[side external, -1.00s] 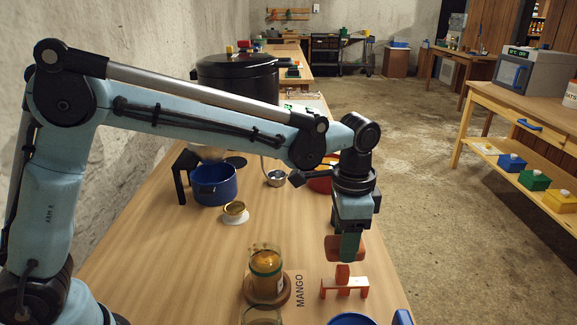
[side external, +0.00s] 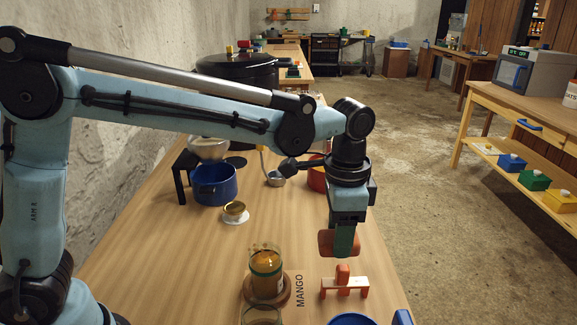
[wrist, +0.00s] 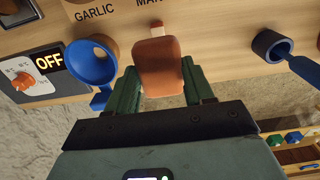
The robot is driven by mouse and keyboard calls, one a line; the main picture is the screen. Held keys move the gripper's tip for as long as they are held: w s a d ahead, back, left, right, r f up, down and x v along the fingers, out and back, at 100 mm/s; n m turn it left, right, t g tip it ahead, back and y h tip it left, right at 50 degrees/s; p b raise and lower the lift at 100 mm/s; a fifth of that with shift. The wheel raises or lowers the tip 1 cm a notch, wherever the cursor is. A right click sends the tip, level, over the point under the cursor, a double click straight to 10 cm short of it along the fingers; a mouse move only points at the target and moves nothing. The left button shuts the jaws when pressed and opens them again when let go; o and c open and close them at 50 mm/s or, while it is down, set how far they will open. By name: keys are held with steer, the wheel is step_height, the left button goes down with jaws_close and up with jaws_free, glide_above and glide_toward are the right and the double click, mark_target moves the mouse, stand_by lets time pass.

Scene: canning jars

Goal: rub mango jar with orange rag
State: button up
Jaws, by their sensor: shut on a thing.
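The mango jar (side external: 266,272) is a glass jar with amber-orange contents and a green band. It stands on a round wooden coaster (side external: 284,299) beside the MANGO lettering on the table. My gripper (side external: 344,247) is shut on the orange rag (side external: 327,243), a rounded orange pad, and holds it in the air to the right of the jar, apart from it. In the wrist view the rag (wrist: 160,65) sits between the green fingers of my gripper (wrist: 160,90). The jar itself cannot be made out there.
A small orange-and-white stand (side external: 345,287) is under the rag. A second glass jar (side external: 262,316) is at the front edge of the view. A blue pot (side external: 213,185), a gold lid on a white disc (side external: 235,212) and a blue funnel (wrist: 90,62) are nearby.

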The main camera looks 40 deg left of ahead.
steer(key=s+a+r, duration=0.7)
steer(key=a, duration=0.4)
step_height(320, 180, down, 9)
steer(key=shift+s+d+r, duration=0.4)
steer(key=shift+s, duration=0.05)
steer(key=shift+c, duration=0.3)
steer(key=shift+w+a+f, duration=0.1)
steer(key=shift+w+a, duration=0.25)
steer(key=shift+w, duration=0.1)
steer(key=shift+r, duration=4)
